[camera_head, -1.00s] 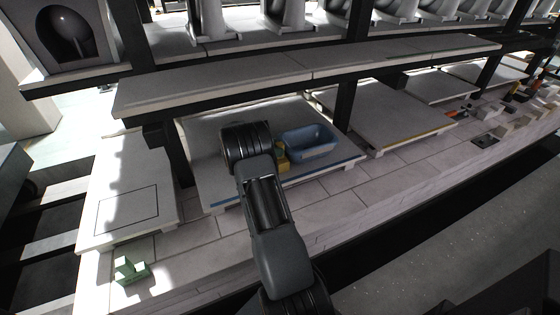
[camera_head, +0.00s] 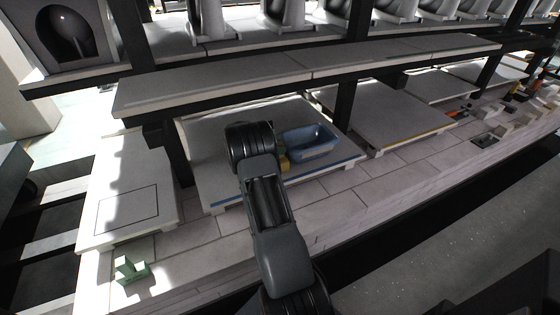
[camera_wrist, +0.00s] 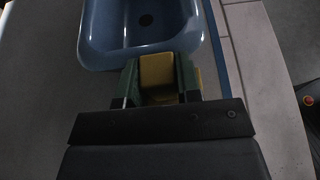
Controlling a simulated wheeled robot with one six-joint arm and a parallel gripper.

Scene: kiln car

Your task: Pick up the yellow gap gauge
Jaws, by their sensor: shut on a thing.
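The yellow gap gauge (camera_wrist: 157,72) sits between the two dark green fingers of my gripper (camera_wrist: 158,84) in the wrist view, and the fingers are shut on it. In the head view a small part of the yellow gap gauge (camera_head: 284,161) shows beside my dark wrist, just left of the blue basin. My gripper's fingers are mostly hidden there behind my arm. In the wrist view the gauge is right at the near rim of the basin. I cannot tell whether it touches the slab below.
The blue basin (camera_head: 309,143) stands on a pale slab (camera_head: 215,180) with a blue front edge. A shelf (camera_head: 230,78) runs above and behind. A green block piece (camera_head: 131,270) lies at the lower left. The brick deck (camera_head: 300,205) in front is clear.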

